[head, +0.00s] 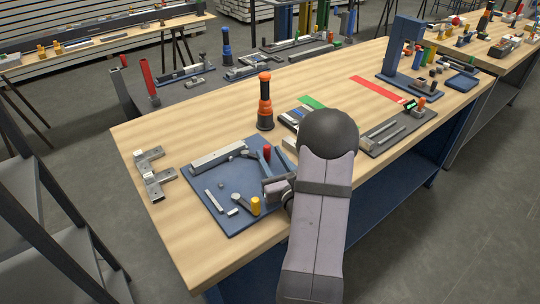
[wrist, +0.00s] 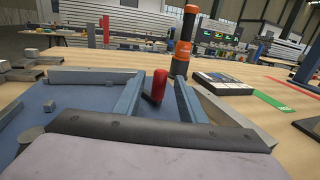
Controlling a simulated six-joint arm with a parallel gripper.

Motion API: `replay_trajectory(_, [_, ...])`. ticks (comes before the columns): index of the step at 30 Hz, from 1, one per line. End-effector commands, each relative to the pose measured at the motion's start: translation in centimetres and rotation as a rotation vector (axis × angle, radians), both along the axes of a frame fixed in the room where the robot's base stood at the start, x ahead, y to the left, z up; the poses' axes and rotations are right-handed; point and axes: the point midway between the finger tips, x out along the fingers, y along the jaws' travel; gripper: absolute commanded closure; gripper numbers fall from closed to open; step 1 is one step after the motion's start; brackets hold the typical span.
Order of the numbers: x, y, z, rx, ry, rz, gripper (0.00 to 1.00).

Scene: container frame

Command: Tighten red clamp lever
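The red clamp lever (head: 267,152) is a short red handle at the back right of the blue fixture plate (head: 228,215). In the wrist view the lever (wrist: 159,86) is tilted slightly and shows between the two blue-grey fingers. My gripper (head: 271,160) is open at the right side of the plate, and it also shows in the wrist view (wrist: 156,80). A gap shows on each side of the lever, so the fingers seem not to touch it. The lever's foot is partly hidden.
A grey bar (head: 217,156) lies along the plate's back edge. A yellow-topped knob (head: 255,205) stands at the plate's front. An orange and black upright tool (head: 265,103) stands behind the lever. A keypad box (wrist: 222,80) is to the right. Table left of the plate holds metal brackets (head: 153,175).

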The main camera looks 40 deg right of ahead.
Motion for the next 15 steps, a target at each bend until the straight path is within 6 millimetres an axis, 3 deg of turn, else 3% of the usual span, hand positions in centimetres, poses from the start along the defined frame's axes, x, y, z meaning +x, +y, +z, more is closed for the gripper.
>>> replay_trajectory(8, [-0.9,-1.0,0.4,0.001,-0.019,0.112,0.63])
replay_trajectory(15, [-3.1,-1.4,0.2,0.002,-0.009,0.255,0.63])
